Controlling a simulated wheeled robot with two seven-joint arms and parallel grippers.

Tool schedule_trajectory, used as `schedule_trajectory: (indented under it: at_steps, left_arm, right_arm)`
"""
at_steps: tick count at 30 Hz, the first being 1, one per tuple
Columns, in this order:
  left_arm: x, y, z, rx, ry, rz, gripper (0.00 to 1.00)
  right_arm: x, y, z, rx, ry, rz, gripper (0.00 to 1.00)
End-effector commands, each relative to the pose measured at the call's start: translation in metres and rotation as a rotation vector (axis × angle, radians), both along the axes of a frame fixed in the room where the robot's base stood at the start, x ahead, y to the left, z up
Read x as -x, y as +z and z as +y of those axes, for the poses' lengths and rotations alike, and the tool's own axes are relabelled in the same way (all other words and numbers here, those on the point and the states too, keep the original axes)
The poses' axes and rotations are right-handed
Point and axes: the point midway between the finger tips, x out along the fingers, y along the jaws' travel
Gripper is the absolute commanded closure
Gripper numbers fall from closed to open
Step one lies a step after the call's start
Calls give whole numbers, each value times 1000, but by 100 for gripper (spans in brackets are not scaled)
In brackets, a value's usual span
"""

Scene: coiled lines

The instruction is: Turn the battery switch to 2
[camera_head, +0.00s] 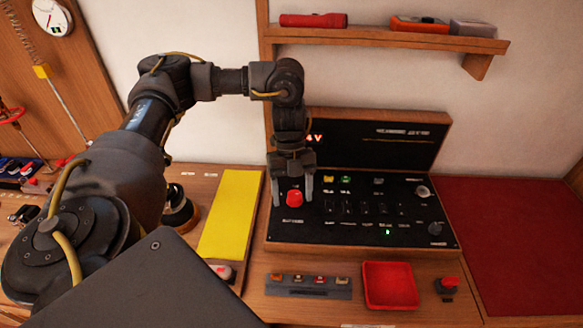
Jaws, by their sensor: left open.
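The battery switch appears to be the red knob (294,198) at the left end of the black control panel (345,235). Its label is too small to read, so I cannot tell its setting. My left gripper (293,192) points down over the red knob, open, with one finger on each side of it. I cannot tell whether the fingers touch the knob. The panel's upright display (400,150) shows a red reading ending in "4 V", partly hidden by my left arm. My right gripper is not in view.
Other switches and knobs (423,191) sit right of the red knob. A red tray (389,286), a small button strip (308,284) and a red-topped button (447,285) lie in front. A yellow board (231,213) is to the left. A shelf (390,39) hangs above.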

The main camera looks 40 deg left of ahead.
Motion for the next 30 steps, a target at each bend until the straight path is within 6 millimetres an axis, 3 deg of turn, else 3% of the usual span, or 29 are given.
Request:
schedule_trajectory:
  at_steps: [9,30]
  left_arm:
    - [25,13,-18,-1,-1,0,35]
    - [26,14,-20,-1,0,0,35]
  right_arm:
    - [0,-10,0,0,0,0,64]
    - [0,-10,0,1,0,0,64]
